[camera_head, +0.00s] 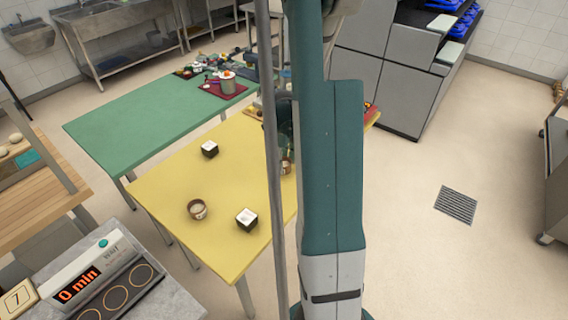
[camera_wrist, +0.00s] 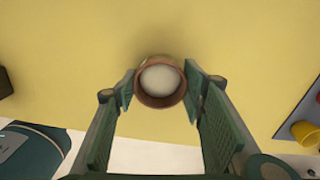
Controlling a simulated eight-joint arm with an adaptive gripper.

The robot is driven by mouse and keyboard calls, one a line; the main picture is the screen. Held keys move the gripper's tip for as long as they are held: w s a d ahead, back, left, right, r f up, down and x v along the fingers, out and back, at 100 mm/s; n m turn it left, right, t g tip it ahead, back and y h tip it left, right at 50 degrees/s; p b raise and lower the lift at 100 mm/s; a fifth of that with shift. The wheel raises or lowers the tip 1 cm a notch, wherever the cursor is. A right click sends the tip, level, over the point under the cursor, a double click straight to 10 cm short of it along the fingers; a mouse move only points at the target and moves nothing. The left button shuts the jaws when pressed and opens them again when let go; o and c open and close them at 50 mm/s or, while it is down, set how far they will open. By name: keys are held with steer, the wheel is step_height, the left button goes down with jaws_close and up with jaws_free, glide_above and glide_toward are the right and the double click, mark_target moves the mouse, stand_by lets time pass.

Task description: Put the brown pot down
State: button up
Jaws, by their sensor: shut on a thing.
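The brown pot (camera_wrist: 161,101) is a small round pot with pale content, seen from above in the wrist view. My gripper (camera_wrist: 160,86) is shut on it, one finger on each side of its rim. The pot is above the yellow table (camera_wrist: 165,25), and I cannot tell whether its base touches the top. In the head view the yellow table (camera_head: 165,187) stands in the middle, and my arm hides most of my gripper and the pot at its right part.
A tan cup-like pot (camera_head: 197,209) and two dark cubes with white tops (camera_head: 247,219) (camera_head: 209,149) stand on the yellow table's left part. A green table (camera_head: 130,125) with crowded items lies behind. In the wrist view a yellow cup (camera_wrist: 305,133) is at the right edge.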

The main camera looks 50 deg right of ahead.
mark_target(284, 162)
steer(key=shift+f, duration=0.15)
steer(key=o, duration=1)
steer(key=shift+r+p, duration=0.55)
steer(key=shift+r, duration=5.65)
